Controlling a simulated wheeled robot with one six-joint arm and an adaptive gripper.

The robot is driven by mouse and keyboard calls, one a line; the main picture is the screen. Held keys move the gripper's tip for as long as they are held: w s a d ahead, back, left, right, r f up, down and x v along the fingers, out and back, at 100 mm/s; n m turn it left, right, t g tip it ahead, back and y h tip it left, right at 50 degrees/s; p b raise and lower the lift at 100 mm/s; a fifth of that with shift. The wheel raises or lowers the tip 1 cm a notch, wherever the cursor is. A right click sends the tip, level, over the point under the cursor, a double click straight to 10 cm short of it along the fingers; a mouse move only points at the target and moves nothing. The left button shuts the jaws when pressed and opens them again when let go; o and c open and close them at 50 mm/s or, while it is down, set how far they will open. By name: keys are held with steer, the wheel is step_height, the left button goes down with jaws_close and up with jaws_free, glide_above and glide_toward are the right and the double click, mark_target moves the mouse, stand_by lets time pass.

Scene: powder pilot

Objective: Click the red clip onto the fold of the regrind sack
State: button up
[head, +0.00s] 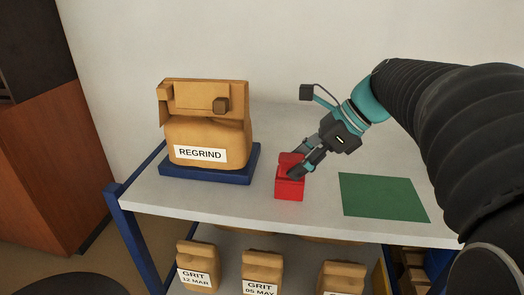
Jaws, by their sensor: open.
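The regrind sack (206,134), brown with a white REGRIND label, stands upright on a blue tray (212,177) at the left of the bench top. The red clip (289,190) rests on the bench top to the right of the tray. My gripper (292,172) is at the clip, pointing down and left, with its fingers open around or beside its upper part. I cannot tell whether the fingers touch it. The fingers hide part of the clip.
A green mat (383,197) lies at the right of the white bench top (250,210). Several sacks labelled GRIT (261,270) stand on the shelf below. A blue post (134,240) marks the left front corner. A wall stands behind the bench.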

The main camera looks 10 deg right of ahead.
jaws_close()
steer(key=shift+r+p, duration=1.3)
steer(key=shift+r, duration=1.2)
